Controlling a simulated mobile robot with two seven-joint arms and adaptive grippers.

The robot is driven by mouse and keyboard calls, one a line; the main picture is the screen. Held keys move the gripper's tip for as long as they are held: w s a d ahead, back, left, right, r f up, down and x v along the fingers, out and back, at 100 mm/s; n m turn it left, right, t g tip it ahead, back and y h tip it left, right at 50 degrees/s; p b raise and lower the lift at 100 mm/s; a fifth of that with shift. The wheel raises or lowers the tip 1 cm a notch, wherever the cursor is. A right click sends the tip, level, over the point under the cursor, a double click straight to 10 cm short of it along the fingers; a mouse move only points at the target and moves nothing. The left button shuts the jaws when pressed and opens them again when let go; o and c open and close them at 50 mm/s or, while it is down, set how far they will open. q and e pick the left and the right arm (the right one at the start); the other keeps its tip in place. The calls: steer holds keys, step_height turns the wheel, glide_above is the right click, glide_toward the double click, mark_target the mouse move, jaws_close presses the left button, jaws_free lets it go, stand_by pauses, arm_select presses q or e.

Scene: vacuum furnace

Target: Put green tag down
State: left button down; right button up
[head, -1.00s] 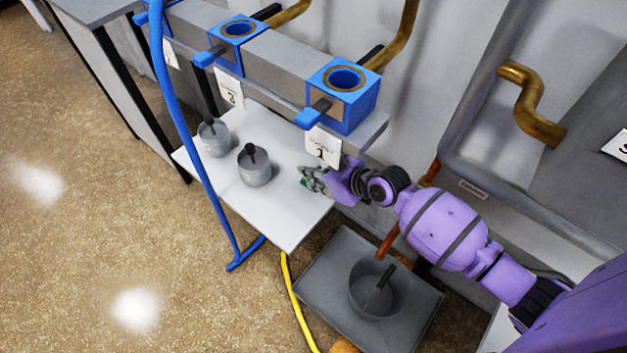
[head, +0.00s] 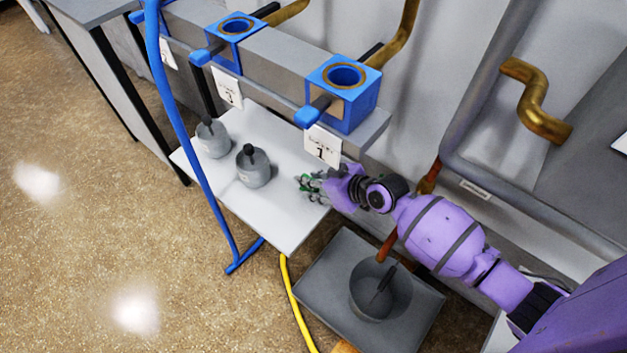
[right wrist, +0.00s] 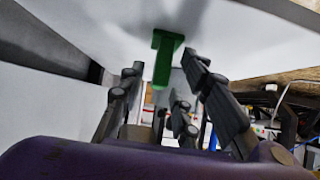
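The green tag (right wrist: 165,58) shows in the right wrist view against the white tabletop, between the spread fingers of my right gripper (right wrist: 168,78). The fingers show gaps on both sides of it. In the head view my right gripper (head: 312,185) is over the right part of the white table (head: 279,222), with small bits of green among its fingers that partly hide the tag. I cannot tell whether the tag lies flat or stands on the table. My left gripper is not in view.
Two grey lidded pots (head: 253,167) (head: 212,139) stand on the table's left part. Blue valve blocks (head: 343,93) (head: 235,42) with hanging number cards are above. A blue pipe (head: 186,130) runs in front. A grey tray (head: 328,280) with a pot (head: 370,297) is below right.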

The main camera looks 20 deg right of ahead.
steer(key=p+v, duration=0.3)
steer(key=v, duration=0.9)
steer(key=shift+r, duration=0.2)
steer(key=s+a+f+m+h, duration=0.1)
steer(key=s+f, duration=0.3)
steer(key=s, duration=0.3)
steer(key=s+f+m+g+h, duration=0.1)
steer(key=s+f, duration=0.2)
steer(key=s, duration=0.5)
steer(key=s+a+f+m, duration=0.1)
steer(key=s+f, duration=0.3)
steer(key=s, duration=0.3)
steer(key=s+d+m+g+h, duration=0.1)
steer(key=s+m+h, duration=0.2)
steer(key=s, duration=1.5)
steer(key=shift+d+r+g+h, duration=0.2)
steer(key=shift+d+g+h, duration=0.2)
steer(key=shift+h, duration=0.1)
steer(key=shift+s, duration=0.1)
